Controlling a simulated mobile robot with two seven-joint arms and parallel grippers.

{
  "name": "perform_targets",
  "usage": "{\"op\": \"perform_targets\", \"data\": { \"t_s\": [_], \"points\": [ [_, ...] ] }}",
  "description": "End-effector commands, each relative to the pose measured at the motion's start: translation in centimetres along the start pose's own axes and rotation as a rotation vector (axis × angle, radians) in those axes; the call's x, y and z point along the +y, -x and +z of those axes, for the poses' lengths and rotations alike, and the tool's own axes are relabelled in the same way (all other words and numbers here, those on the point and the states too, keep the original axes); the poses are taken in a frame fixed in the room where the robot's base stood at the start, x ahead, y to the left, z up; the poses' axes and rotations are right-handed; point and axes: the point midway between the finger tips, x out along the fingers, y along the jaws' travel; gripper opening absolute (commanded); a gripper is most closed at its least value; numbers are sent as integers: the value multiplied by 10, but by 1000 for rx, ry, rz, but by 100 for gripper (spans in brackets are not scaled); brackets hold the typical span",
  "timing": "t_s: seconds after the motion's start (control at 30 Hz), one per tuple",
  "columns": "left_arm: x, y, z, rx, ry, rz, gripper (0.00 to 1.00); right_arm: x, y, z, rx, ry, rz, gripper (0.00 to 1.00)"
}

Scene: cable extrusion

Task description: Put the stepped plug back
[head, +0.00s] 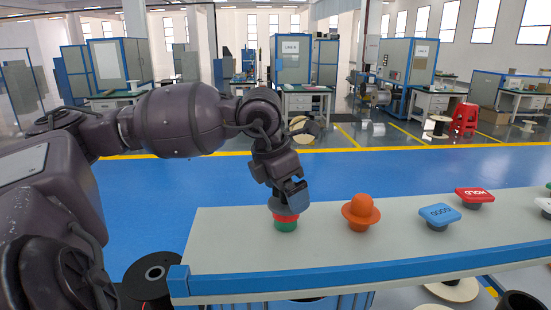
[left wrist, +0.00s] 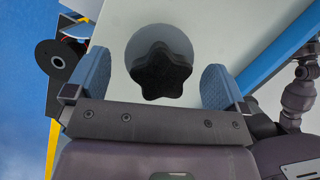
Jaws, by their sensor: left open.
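My left gripper (head: 292,195) points down over a round piece (head: 286,223) with a grey top, a red band and a green base, near the left end of the bench. In the left wrist view, my open left gripper (left wrist: 156,82) has a finger on each side of a black star-shaped knob (left wrist: 160,75) on a grey disc (left wrist: 158,42). Gaps show between the knob and both fingers. An orange piece (head: 361,212) with a domed top, wide brim and narrower base stands to the right. The frames do not settle which piece is the stepped plug. My right gripper is out of view.
The grey bench (head: 320,250) has a blue front edge. A blue GOOD piece (head: 439,214), a red HOLD piece (head: 474,196) and a white piece (head: 544,204) stand farther right. A black spool (head: 153,275) is below the bench's left end. Bare bench lies between the pieces.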

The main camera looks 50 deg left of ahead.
Motion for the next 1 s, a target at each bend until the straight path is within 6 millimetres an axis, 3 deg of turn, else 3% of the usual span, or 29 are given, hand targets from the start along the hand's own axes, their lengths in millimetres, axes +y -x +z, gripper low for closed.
{"op": "perform_targets", "data": {
  "t_s": [0.43,0.7,1.0],
  "points": [
    [0,85,0,0,0,5,100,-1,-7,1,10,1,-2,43],
    [0,107,0,1,0,1,100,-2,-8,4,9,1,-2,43],
    [0,112,0,0,-1,1,100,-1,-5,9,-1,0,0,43]
  ]
}}
